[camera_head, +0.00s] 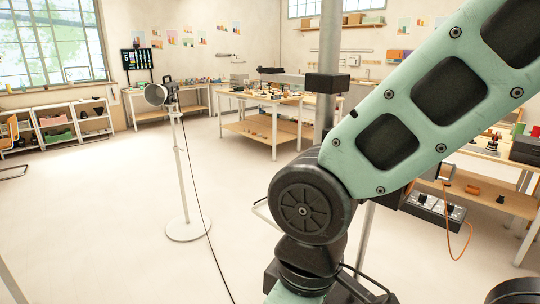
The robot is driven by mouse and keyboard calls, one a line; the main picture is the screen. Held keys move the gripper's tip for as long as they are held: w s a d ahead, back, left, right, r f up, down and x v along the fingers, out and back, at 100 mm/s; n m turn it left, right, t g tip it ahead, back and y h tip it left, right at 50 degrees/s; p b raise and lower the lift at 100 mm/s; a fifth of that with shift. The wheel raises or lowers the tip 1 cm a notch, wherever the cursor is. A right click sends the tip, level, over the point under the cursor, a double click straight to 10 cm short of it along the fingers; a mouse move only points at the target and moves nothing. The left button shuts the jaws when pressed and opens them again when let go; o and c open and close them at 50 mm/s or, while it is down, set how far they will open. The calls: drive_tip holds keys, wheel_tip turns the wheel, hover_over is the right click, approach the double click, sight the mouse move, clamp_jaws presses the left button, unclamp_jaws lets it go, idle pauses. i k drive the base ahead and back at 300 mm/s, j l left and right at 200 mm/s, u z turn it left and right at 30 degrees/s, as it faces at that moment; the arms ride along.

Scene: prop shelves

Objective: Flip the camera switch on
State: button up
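A device with a round silver front and a dark body (160,94) is on top of a thin white stand (181,175) at the left of the head view. It could be the camera or a lamp; I cannot tell which. No switch can be made out on it at this size. My mint-green arm crosses the right half of the picture and hides what is behind it. My gripper is not in view.
The stand's round base (187,229) rests on the pale floor, with a black cable (203,215) running toward the front. Workbenches (262,133) with small items stand behind. Low white shelves (57,126) line the left wall. Floor around the stand is mostly clear.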

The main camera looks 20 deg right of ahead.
sight(408, 189)
drive_tip(key=z, duration=1.05)
